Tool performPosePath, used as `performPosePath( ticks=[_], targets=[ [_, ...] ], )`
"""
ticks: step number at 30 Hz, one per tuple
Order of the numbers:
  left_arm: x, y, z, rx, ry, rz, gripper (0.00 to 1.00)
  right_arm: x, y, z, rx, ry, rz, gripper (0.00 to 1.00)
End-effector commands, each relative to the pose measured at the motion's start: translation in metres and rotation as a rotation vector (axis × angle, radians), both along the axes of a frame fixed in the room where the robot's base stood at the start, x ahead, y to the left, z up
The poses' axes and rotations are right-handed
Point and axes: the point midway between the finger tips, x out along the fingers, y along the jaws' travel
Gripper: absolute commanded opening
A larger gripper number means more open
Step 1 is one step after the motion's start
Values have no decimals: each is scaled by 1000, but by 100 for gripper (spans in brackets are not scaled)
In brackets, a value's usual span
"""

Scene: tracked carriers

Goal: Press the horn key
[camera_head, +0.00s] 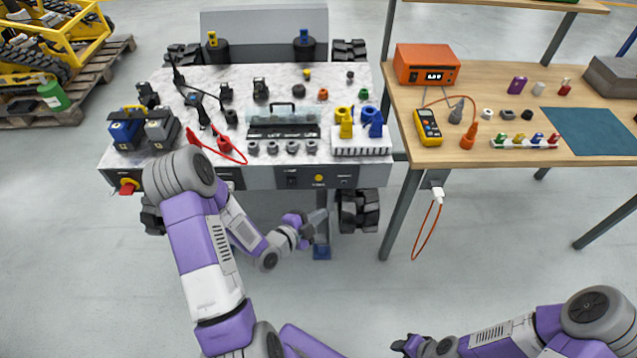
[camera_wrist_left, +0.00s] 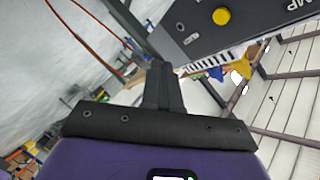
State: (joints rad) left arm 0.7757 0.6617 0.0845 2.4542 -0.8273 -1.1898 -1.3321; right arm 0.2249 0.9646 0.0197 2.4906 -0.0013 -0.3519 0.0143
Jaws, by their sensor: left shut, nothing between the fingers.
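A round yellow button (camera_head: 319,178) sits on the dark front panel of the wheeled carrier (camera_head: 262,177); it also shows at the top of the left wrist view (camera_wrist_left: 221,16). I cannot read a horn label on it. A panel label ending in "MP" shows near it in the left wrist view. My left gripper (camera_head: 320,217) is shut and empty, below the button in the head view and apart from the panel. Its closed fingers (camera_wrist_left: 160,86) also show in the left wrist view. My right gripper (camera_head: 402,346) is low at the bottom edge; its finger opening is unclear.
A dark switch (camera_head: 292,179) is left of the button, and a red knob (camera_head: 128,186) is at the panel's left end. A black wheel (camera_head: 358,211) stands right of my left gripper. A wooden table (camera_head: 500,75) with tools stands at the right.

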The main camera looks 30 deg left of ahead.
Motion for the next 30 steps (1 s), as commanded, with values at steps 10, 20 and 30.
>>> performPosePath(
  ticks=[10, 20, 30],
  targets=[
    [0, 5, 7, 49, -48, -10, 0, 0, 0, -1, 0, 0, 0, 38],
    [16, 14, 8, 49, -48, -10, 0, 0, 0, 5, 0, 0, 0, 38],
    [56, 39, 7, 49, -48, -10, 0, 0, 0, 12, 0, 0, 0, 38]
  ],
)
